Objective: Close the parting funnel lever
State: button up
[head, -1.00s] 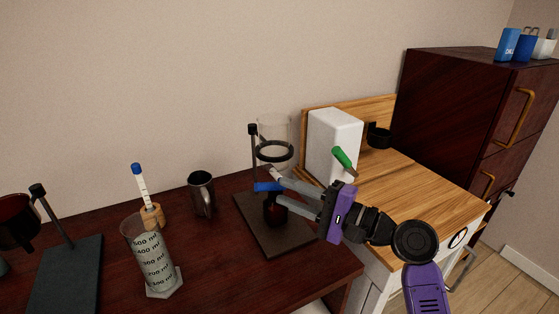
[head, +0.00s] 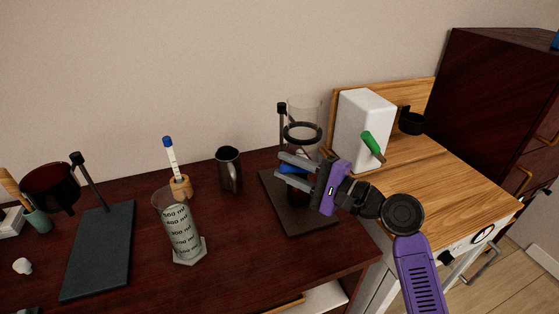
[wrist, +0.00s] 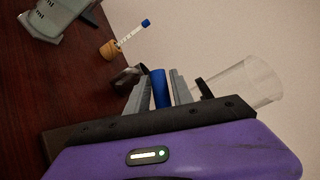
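The parting funnel (head: 304,112) is a clear glass vessel held in a black ring on a stand (head: 303,222). Its blue lever (head: 292,170) sits below the ring and is partly hidden by my gripper. My gripper (head: 281,167) reaches in from the right, with its two fingers open on either side of the lever. In the wrist view the blue lever (wrist: 160,90) stands between the grey fingers of my gripper (wrist: 158,88), with narrow gaps seeming to show on both sides. The funnel glass (wrist: 245,85) is at the right there. Contact cannot be made out.
A grey mug (head: 229,170), a graduated cylinder (head: 180,228) and a dropper in a wooden holder (head: 180,187) stand left of the funnel. A white box (head: 361,128) with a green handle (head: 373,146) is behind my arm at the right. The dark table front is clear.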

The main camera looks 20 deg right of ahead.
jog(key=shift+x, duration=1.2)
grip_shut()
dwell(0.6)
